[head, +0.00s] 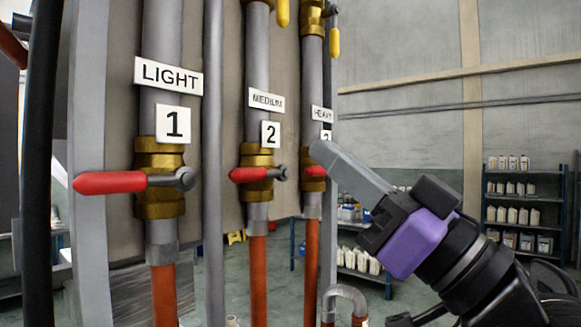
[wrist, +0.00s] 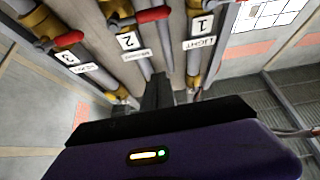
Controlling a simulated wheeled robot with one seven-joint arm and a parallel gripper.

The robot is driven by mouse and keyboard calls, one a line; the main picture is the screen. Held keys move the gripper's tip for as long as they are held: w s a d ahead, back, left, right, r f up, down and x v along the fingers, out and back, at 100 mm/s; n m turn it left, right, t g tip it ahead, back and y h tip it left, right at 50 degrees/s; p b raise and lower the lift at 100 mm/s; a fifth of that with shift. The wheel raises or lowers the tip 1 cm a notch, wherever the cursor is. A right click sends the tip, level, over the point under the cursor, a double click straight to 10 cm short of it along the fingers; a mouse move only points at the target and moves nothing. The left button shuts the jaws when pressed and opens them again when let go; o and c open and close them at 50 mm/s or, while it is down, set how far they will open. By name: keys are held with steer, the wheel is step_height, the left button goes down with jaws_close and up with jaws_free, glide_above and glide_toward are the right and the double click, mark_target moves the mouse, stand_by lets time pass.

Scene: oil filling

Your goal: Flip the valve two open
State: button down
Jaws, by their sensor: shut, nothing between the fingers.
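Valve two (head: 258,178) is a brass valve on the middle grey pipe, below the "MEDIUM" sign and the number 2 plate (head: 270,134). Its red handle (head: 248,174) lies sideways across the pipe, pointing left in the head view. The red handle also shows at the top of the wrist view (wrist: 153,14), near the number 2 plate (wrist: 129,40). My gripper (head: 320,152) is shut and empty. In the head view its tips are right of valve two and overlap the third pipe. In the wrist view the gripper (wrist: 158,82) points toward the pipes, apart from the handle.
Valve one's red handle (head: 110,182) lies sideways on the left pipe. Valve three's red handle (head: 315,171) sits close to my fingers in the head view. Yellow handles (head: 283,12) hang higher up. Shelves with bottles (head: 522,205) stand at the back right.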

mark_target(262, 168)
steer(key=shift+w+a+f+g, duration=0.1)
steer(key=shift+a+f+g, duration=0.2)
steer(key=shift+f, duration=0.2)
steer(key=shift+w+a+f+g, duration=0.1)
steer(key=shift+a+f+g, duration=0.2)
steer(key=shift+f, duration=0.2)
steer(key=p+x, duration=0.5)
steer(key=x, duration=0.5)
steer(key=shift+w+a+f, duration=0.1)
steer(key=shift+a+f, duration=0.05)
steer(key=shift+f, duration=0.85)
steer(key=shift+w+a+f, duration=0.1)
steer(key=shift+w+f, duration=0.05)
steer(key=shift+f, duration=0.85)
steer(key=shift+f+n+b, duration=0.1)
steer(key=shift+n+b, duration=0.2)
